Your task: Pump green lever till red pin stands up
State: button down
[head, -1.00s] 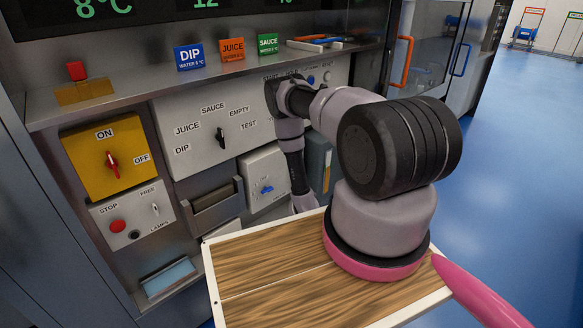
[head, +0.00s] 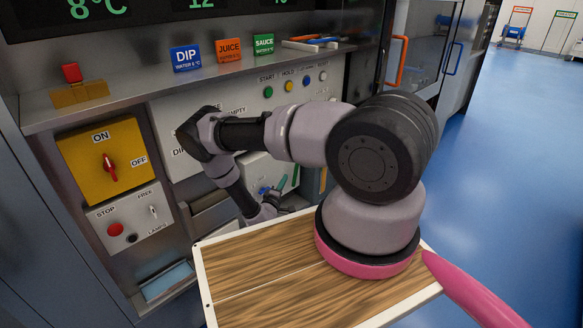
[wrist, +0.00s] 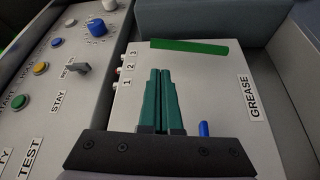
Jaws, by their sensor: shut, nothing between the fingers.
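The green lever (wrist: 190,47) is a long bar across the far part of the white GREASE panel (wrist: 225,95) in the wrist view. My gripper (wrist: 160,71) has its teal fingers shut and empty, over the panel. In the picture the fingertips lie just below the bar, with a small gap; I cannot tell their height. Small whitish and reddish bits show beside the numbers 1, 2 and 3 at the panel's left edge. I cannot tell which is the red pin or whether it stands. In the head view my arm partly covers this panel.
A blue lever (wrist: 204,129) stands on the same panel, close to my right finger. A grey switch (wrist: 78,67) and a blue knob (wrist: 96,26) are on the panel to the left. A yellow switch box (head: 103,160) is further left in the head view.

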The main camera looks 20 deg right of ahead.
aim_at(295, 174)
jog(key=x, duration=1)
dwell(0.3)
